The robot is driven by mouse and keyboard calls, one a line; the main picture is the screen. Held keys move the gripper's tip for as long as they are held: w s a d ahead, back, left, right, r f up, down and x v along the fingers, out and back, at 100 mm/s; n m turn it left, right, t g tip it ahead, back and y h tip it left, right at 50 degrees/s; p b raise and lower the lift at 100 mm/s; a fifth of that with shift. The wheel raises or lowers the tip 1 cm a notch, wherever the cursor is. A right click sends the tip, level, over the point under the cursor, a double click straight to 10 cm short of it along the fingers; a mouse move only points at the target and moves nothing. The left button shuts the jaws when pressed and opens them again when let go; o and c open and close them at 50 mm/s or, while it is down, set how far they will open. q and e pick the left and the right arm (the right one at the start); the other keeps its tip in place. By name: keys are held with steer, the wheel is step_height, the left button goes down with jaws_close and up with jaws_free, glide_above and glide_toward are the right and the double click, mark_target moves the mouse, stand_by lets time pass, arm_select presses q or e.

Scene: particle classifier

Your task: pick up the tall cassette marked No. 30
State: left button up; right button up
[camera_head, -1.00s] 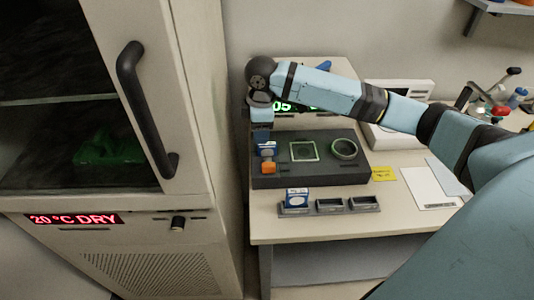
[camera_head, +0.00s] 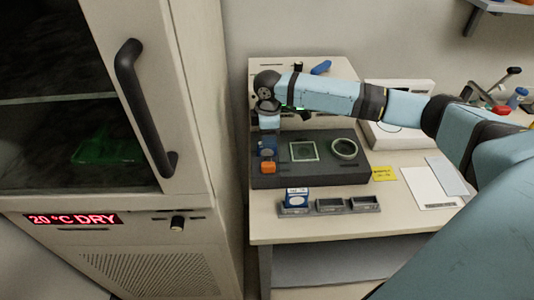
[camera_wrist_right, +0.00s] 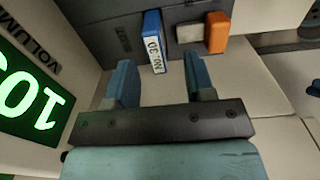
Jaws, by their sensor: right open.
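The tall blue cassette marked No. 30 (camera_wrist_right: 154,48) stands upright at the left end of the dark block, and its white label faces the wrist camera. In the head view its spot is mostly covered by my right gripper (camera_head: 267,137). In the right wrist view my right gripper (camera_wrist_right: 161,78) is open, with its two blue fingers apart. The cassette lies just beyond the fingertips, roughly between them and nearer the left finger. I see no contact. My left gripper is in neither view.
An orange block (camera_head: 268,168) sits close in front of the cassette; it also shows in the wrist view (camera_wrist_right: 218,33). The dark block (camera_head: 320,178) carries a square frame (camera_head: 304,151) and a ring (camera_head: 344,149). Another blue cassette (camera_head: 296,197) stands in a front holder. A cabinet (camera_head: 205,150) rises at left.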

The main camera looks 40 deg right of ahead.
mark_target(261, 151)
steer(key=f, duration=0.4)
steer(key=shift+w+f, duration=0.25)
steer(key=shift+w, duration=0.05)
jaws_close()
